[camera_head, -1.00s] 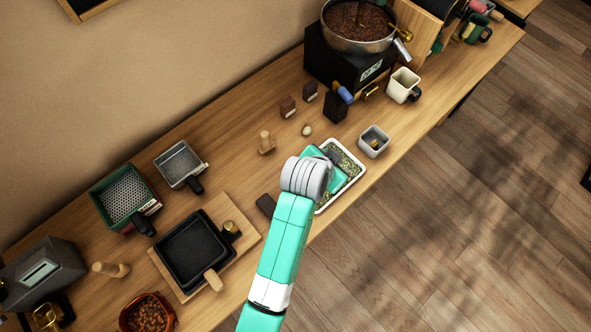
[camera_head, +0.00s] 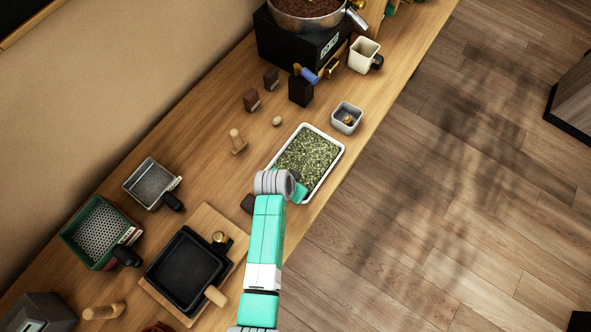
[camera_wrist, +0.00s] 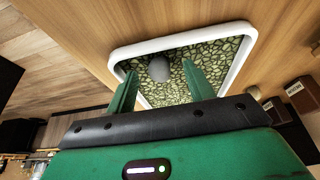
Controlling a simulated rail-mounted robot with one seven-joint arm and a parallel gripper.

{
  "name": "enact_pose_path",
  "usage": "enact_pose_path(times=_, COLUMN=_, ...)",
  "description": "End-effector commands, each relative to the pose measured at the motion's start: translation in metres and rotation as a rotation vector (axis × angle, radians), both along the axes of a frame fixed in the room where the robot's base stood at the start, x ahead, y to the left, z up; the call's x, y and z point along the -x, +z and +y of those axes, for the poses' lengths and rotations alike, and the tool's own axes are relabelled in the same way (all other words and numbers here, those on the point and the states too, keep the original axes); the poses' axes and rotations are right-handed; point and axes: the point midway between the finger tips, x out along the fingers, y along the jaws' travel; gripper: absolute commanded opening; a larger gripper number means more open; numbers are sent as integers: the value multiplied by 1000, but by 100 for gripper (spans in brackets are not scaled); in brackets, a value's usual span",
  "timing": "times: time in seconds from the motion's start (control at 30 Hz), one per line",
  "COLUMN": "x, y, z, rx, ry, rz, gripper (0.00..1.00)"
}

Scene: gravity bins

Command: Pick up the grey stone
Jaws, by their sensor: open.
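The grey stone (camera_wrist: 159,68) is a smooth rounded lump in the wrist view. It shows against green gravel in a white-rimmed tray (camera_wrist: 185,37). My gripper (camera_wrist: 160,78) is open, with a green finger on each side of the stone in that view. I cannot tell how far the fingertips are above it. In the head view the tray (camera_head: 338,163) stands near the table's front edge.
A small pale stone (camera_head: 277,121) and a wooden peg (camera_head: 236,140) stand behind the tray. A grey cup (camera_head: 346,117) is to its upper right. A dark block (camera_head: 249,203) lies left of my wrist. A black pan (camera_head: 187,268) sits on a board further left.

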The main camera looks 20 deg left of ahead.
Motion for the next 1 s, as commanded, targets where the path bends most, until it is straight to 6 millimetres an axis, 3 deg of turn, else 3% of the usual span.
enact_pose_path(times=0.27, x=-3, y=-6, z=0, rx=0, ry=0, rz=-1, gripper=53)
enact_pose_path(times=0.5, x=-3, y=-6, z=0, rx=0, ry=0, rz=-1, gripper=8)
enact_pose_path(times=0.53, x=-3, y=-6, z=0, rx=0, ry=0, rz=-1, gripper=5)
enact_pose_path(times=0.83, x=-3, y=-3, z=0, rx=-1, ry=-1, rz=-1, gripper=5)
enact_pose_path(times=1.0, x=-3, y=13, z=0, rx=-2, ry=0, rz=-2, gripper=5)
